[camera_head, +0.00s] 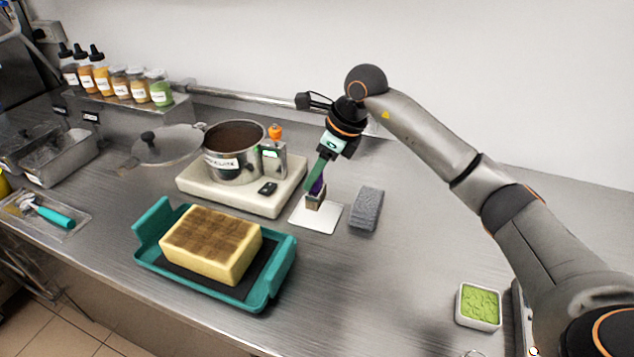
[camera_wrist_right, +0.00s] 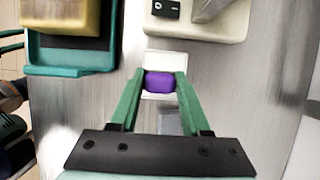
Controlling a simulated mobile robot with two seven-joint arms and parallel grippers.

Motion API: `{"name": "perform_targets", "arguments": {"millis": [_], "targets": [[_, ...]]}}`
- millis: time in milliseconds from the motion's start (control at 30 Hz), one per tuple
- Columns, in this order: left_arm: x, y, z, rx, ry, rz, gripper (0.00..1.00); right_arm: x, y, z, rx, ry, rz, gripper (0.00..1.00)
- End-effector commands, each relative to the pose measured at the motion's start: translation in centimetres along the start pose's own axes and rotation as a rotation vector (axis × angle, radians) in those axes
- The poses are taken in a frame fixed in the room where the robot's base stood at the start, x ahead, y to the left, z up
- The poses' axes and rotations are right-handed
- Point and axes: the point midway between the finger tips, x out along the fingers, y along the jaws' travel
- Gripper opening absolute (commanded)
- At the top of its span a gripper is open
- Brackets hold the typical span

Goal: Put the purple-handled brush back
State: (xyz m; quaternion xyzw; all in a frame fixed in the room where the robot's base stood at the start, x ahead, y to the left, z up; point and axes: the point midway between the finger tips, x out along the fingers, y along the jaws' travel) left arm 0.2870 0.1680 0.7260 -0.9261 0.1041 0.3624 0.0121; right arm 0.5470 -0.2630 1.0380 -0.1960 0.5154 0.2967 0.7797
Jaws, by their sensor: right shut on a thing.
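The purple-handled brush (camera_head: 316,189) stands about upright over a white mat (camera_head: 317,222), bristle end down. I cannot tell whether the bristles touch the mat. My right gripper (camera_head: 320,178) comes down from above with its green fingers shut on the purple handle. In the right wrist view the purple handle end (camera_wrist_right: 160,82) sits between the two green fingertips (camera_wrist_right: 159,88), with the white mat (camera_wrist_right: 166,58) behind it. The fingers hide part of the handle. My left gripper is not in view.
A grey sponge-like block (camera_head: 366,209) lies just right of the mat. A white hot plate (camera_head: 225,192) with a steel pot (camera_head: 233,165) stands to the left. A teal tray (camera_head: 283,273) with a yellow block is in front. The counter to the right is mostly clear.

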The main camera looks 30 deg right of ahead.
Motion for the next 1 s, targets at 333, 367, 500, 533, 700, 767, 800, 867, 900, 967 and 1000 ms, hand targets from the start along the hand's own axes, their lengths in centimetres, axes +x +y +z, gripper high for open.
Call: {"name": "perform_targets", "arguments": {"millis": [333,367,500,533,700,767,800,867,900,967,1000], "targets": [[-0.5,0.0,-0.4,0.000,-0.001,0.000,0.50,2.6,-1.2,-0.8,0.000,0.002,0.004,0.02],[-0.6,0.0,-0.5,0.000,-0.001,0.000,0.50,3.0,-1.2,-1.0,0.000,0.001,0.004,0.02],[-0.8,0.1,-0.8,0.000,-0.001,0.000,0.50,4.3,-1.2,-1.5,0.000,-0.001,0.002,0.02],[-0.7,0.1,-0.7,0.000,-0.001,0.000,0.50,4.4,-1.2,-1.5,-0.001,-0.002,0.001,0.02],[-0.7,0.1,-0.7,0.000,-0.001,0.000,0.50,4.4,-1.3,-1.5,-0.001,-0.002,0.001,0.02],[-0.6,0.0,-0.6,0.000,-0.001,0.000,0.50,4.5,-1.3,-1.6,-0.001,-0.002,0.001,0.02],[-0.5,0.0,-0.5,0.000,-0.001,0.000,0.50,4.6,-1.3,-1.6,-0.001,-0.002,0.000,0.02],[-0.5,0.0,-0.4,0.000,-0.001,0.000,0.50,4.7,-1.3,-1.7,-0.001,-0.001,0.000,0.48],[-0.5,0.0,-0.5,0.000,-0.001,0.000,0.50,4.6,-1.3,-1.6,-0.001,-0.001,0.000,0.52],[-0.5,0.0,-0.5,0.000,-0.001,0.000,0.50,4.6,-1.3,-1.6,-0.001,-0.001,0.001,0.59],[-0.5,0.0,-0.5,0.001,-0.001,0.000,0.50,4.6,-1.3,-1.6,-0.001,-0.001,0.001,0.64]]}}
